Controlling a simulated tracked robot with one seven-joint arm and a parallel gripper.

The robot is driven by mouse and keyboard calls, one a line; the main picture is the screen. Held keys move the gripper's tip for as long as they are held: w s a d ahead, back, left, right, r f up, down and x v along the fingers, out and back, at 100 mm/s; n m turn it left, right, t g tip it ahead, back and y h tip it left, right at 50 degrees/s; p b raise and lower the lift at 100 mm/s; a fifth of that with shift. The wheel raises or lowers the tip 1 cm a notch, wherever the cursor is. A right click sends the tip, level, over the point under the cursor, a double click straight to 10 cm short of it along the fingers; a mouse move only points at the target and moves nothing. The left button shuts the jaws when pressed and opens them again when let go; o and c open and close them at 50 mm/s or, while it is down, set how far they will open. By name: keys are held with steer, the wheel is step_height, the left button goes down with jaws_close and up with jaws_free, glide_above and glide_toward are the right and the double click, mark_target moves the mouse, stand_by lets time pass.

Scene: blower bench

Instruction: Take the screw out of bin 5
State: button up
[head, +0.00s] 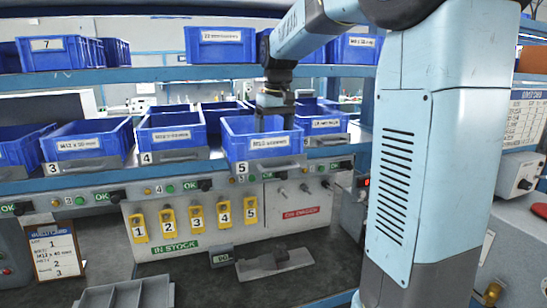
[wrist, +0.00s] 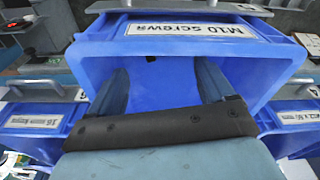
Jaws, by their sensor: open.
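Bin 5 (head: 236,148) is a blue open-topped bin above the number 5 on the middle shelf in the head view. In the wrist view the same bin (wrist: 100,62) carries the label "M10 screws". My gripper (wrist: 165,82) points down into it, with its two fingers apart. In the head view my gripper (head: 274,122) enters the bin from above, and the front wall hides its tips. A small dark spot (wrist: 151,58) shows inside the bin between the fingers; I cannot tell whether it is the screw. No screw is clearly seen.
Bin 4 (head: 170,120) and bin 3 (head: 75,128) stand to the left, and another blue bin (head: 325,108) to the right. An upper shelf (head: 150,74) with bins runs behind my arm. Yellow numbered tags (head: 195,218) hang on the panel below.

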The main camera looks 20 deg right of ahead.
steer(key=shift+w+a+f, duration=0.1)
steer(key=shift+w+f, duration=0.1)
steer(key=shift+f, duration=1.05)
steer(key=shift+w+a+f, duration=0.1)
steer(key=shift+w+f, duration=0.1)
steer(key=shift+f, duration=1.05)
steer(key=shift+c, duration=0.4)
steer(key=c, duration=1)
steer(key=shift+o, duration=0.2)
